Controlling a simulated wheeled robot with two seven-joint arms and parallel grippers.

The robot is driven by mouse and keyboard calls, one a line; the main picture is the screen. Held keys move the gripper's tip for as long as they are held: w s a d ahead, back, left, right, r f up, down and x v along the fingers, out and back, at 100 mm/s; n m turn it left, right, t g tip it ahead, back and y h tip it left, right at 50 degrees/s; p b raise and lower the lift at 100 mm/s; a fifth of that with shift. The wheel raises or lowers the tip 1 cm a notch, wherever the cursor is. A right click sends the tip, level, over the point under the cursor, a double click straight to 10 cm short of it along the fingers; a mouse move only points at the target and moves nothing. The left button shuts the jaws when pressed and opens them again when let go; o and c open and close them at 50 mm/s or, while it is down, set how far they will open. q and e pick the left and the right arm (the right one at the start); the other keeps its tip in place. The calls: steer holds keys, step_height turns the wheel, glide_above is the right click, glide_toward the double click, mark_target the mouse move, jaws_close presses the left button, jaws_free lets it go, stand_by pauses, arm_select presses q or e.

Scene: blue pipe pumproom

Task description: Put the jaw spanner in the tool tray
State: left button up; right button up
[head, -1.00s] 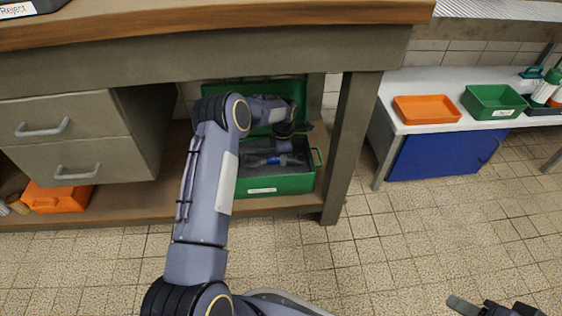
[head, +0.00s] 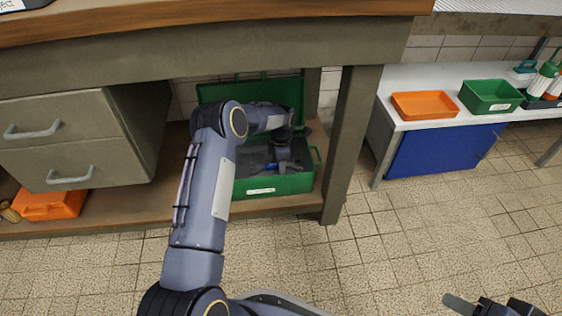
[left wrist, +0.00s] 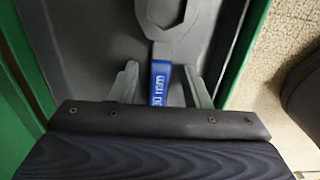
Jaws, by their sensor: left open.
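The jaw spanner (left wrist: 161,84) lies on the grey floor of the open green toolbox (head: 275,185). Its head is grey and its blue handle carries white size lettering ending in "mm". In the head view a small blue bit of it (head: 271,165) shows beside my gripper. My left gripper (left wrist: 160,70) is open inside the box, one finger on each side of the blue handle, with gaps visible. The handle's end is hidden under the gripper body. On the white bench stand a green tray (head: 490,96) and an orange tray (head: 425,105); which is the tool tray is unclear. My right gripper (head: 485,304) is partly cut off.
The toolbox sits on the low wooden shelf (head: 120,205) under the workbench, its lid raised behind. A bench leg (head: 352,145) stands right of it. Drawers (head: 65,150) and an orange container (head: 50,204) are at left. The tiled floor (head: 430,235) is clear.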

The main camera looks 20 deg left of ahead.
arm_select(q)
step_height(320, 180, up, 8)
steer(key=p, duration=0.3)
steer(key=shift+p, duration=0.35)
steer(key=shift+f, duration=0.15)
